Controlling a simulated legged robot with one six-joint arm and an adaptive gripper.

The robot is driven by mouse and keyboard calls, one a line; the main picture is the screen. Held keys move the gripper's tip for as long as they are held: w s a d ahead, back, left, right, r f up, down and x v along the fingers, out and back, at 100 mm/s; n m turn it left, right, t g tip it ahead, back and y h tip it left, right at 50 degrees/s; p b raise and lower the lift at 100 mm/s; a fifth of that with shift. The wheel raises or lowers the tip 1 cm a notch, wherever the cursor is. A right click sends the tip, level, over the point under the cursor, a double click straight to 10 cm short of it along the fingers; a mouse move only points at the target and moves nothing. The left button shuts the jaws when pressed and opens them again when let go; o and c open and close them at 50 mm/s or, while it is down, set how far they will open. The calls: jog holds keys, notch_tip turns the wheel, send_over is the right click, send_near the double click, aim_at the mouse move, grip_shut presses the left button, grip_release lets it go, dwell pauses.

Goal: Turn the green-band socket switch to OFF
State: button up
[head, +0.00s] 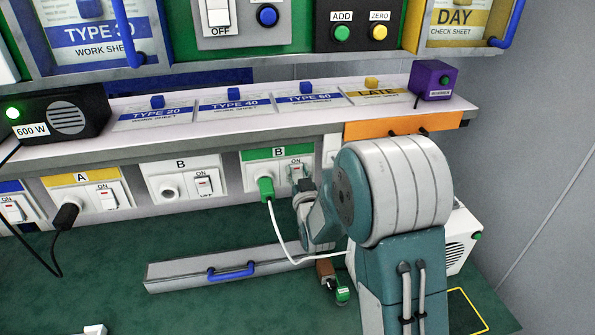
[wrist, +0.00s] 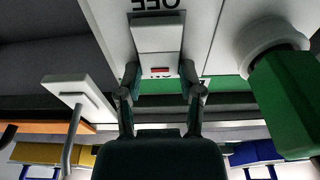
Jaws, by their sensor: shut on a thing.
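The green-band socket (head: 250,182) is on the panel under the shelf. A green plug (head: 266,189) with a white cable sits in its left half. It is large at the right of the wrist view (wrist: 285,95). The socket's switch (head: 297,170) is on the right half, partly hidden by my gripper (head: 303,190) in the head view. In the upside-down wrist view, the white switch (wrist: 158,38) has a red mark near the green band, with OFF lettering at its other end. My gripper (wrist: 159,78) has its fingertips on both sides of the switch's red-marked end, shut on it.
A white socket marked B (head: 180,180) and a yellow-band socket marked A (head: 88,192) are to the left. A grey drawer-like box with a blue handle (head: 231,272) lies below. A small green-ended item (head: 342,293) lies near my arm. The green bench at left is mostly clear.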

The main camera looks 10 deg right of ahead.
jog(key=shift+s+f+t, duration=0.1)
jog(key=shift+f+t, duration=0.1)
jog(key=shift+t, duration=0.65)
jog(key=shift+s+f+t, duration=0.1)
jog(key=shift+f+t, duration=0.1)
jog(key=shift+t, duration=0.65)
jog(key=o, duration=1.1)
jog(key=shift+o, duration=0.2)
jog(key=v, duration=1.2)
jog(key=shift+w+a+r, duration=0.1)
jog(key=shift+w, duration=0.05)
